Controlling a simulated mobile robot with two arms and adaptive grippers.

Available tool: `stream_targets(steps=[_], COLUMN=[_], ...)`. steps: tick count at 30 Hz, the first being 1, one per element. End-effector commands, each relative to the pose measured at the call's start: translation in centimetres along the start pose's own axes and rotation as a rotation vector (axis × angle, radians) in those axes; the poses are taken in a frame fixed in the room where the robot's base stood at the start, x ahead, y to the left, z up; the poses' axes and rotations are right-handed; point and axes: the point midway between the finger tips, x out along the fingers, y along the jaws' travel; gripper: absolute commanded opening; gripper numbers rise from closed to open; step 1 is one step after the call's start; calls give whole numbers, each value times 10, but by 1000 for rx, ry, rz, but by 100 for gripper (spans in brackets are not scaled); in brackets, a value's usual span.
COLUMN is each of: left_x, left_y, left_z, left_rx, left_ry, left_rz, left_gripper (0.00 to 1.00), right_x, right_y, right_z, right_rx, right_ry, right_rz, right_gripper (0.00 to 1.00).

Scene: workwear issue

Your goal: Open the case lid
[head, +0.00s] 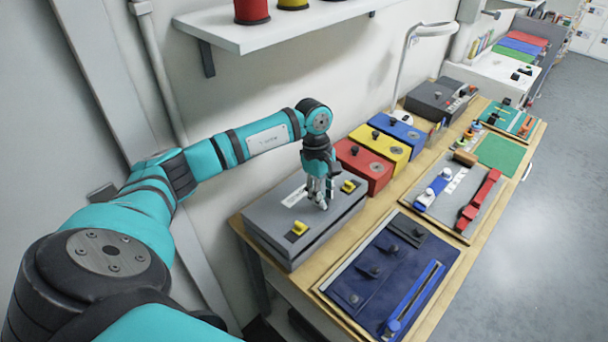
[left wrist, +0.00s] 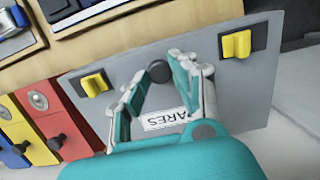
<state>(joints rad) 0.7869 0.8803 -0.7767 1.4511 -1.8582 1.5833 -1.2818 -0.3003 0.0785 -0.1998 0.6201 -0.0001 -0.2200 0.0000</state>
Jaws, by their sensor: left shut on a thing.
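The grey case (head: 264,238) stands at the near left end of the bench, its lid lying flat and looking closed. The lid (left wrist: 205,85) bears a white label (left wrist: 164,119), partly hidden by my fingers, and two yellow latches (head: 298,228) (head: 348,186). The latches also show in the left wrist view (left wrist: 95,83) (left wrist: 237,44). A dark round knob (left wrist: 159,70) sits near the lid's front edge, between the latches. My left gripper (head: 322,204) points down over the lid with its fingertips (left wrist: 160,75) closed on the knob. My right gripper is out of view.
Red (head: 358,170), yellow (head: 381,147) and blue (head: 402,131) boxes stand just beyond the case. A dark blue panel (head: 372,285) lies to its right. A wall shelf (head: 270,36) with spools hangs above. The floor (head: 540,220) at right is clear.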

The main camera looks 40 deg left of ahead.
Motion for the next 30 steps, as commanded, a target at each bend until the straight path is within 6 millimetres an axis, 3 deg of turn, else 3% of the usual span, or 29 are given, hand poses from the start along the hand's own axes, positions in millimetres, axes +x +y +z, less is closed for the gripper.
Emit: stream_targets(steps=[16, 30], left_x=[-11, -36], left_y=[0, 0], left_z=[-4, -14], left_rx=[-2, -1], left_ry=[3, 2], left_rz=[2, 1], left_gripper=[8, 8], right_x=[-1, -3], right_y=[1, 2], right_z=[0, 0], right_rx=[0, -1], right_ry=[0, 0], right_rz=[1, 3], right_gripper=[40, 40])
